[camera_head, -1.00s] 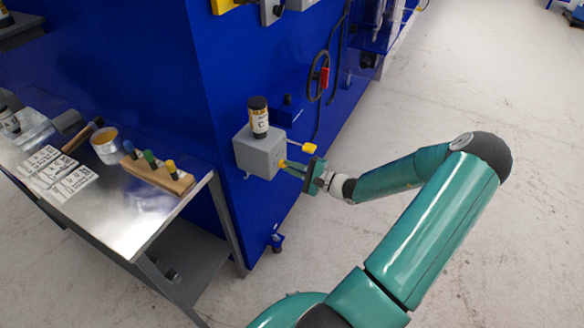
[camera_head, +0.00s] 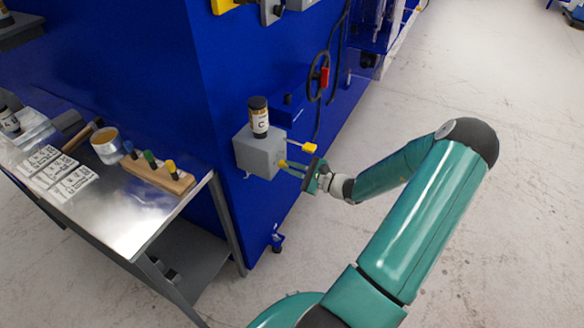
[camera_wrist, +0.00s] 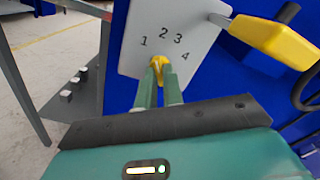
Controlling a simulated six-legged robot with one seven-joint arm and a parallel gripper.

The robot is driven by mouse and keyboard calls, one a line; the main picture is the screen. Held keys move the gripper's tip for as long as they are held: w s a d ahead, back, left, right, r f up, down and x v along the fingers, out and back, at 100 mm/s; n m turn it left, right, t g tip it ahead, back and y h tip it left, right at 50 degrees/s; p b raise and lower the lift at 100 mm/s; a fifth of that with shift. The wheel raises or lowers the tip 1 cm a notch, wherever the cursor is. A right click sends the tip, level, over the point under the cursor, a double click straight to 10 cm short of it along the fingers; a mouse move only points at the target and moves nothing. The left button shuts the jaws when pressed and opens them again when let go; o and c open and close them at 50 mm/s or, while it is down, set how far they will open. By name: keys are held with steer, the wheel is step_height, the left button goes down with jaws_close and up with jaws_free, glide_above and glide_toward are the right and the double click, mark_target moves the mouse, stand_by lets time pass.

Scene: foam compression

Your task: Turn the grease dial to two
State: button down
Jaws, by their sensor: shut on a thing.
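The grease dial is a small yellow knob (camera_wrist: 157,63) on the face of a grey box (camera_head: 262,153). The digits 1, 2, 3 and 4 (camera_wrist: 165,40) stand in an arc above it in the wrist view. My gripper (camera_wrist: 158,80) is shut on the knob, its two green fingers on either side. The knob's narrow end points up towards the digits, roughly between 1 and 2; the exact setting is hard to tell. In the head view my gripper (camera_head: 286,165) reaches the box from the right, and the knob is mostly hidden by the fingers.
A yellow-handled lever (camera_head: 302,147) sticks out of the box close above my gripper. A dark-capped bottle (camera_head: 259,118) stands on the box. A blue machine (camera_head: 150,70) carries it. A metal table (camera_head: 120,225) with jars and cards stands left.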

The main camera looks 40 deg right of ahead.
steer(key=shift+m, duration=1.2)
steer(key=c, duration=1.5)
jaws_free()
steer(key=shift+s, duration=0.1)
steer(key=v, duration=1.3)
steer(key=shift+s+r, duration=0.1)
steer(key=shift+s, duration=0.25)
